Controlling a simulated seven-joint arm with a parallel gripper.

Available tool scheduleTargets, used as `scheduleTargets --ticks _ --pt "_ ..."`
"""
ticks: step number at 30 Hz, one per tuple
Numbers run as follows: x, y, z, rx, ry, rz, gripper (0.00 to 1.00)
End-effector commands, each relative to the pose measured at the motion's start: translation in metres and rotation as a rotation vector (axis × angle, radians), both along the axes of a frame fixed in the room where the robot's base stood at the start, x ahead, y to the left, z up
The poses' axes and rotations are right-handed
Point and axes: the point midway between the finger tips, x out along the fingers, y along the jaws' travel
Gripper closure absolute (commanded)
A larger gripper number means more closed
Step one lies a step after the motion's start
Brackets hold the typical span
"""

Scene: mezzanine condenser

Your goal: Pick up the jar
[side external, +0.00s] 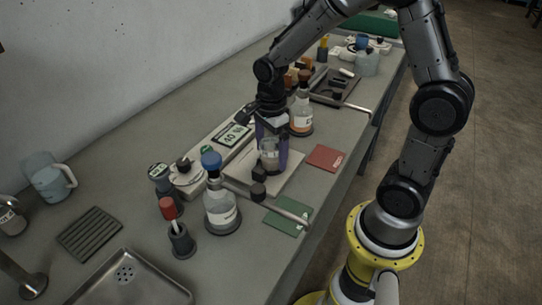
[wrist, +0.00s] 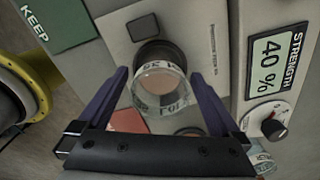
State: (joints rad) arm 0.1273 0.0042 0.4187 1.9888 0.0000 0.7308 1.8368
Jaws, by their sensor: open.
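A small clear glass jar (side external: 269,159) with printed lettering stands on a pale flat-topped device (side external: 292,180). In the wrist view the jar (wrist: 160,100) is seen from above, over a dark round spot on the device. My gripper (side external: 271,152) is above the device, pointing down, with its purple fingers open. In the wrist view the gripper's fingers (wrist: 146,72) stand on either side of the jar, with a gap visible at the left. The fingers partly hide the jar in the side view; I cannot tell whether either touches it.
A blue-capped flask (side external: 221,209) and a red-topped bottle (side external: 178,232) stand front left. Red (side external: 326,158) and green (side external: 288,217) cards lie near the bench edge.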

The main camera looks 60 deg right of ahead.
Motion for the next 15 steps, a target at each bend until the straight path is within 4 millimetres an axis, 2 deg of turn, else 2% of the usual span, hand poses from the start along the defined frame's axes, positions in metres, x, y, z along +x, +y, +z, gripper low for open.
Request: scheduleTargets --ticks 9,15 --pt "-0.0001 0.0003 -0.0061 0.000 -0.001 0.001 0.00" --pt "0.0000 0.0003 -0.0058 0.000 -0.001 0.001 0.36"
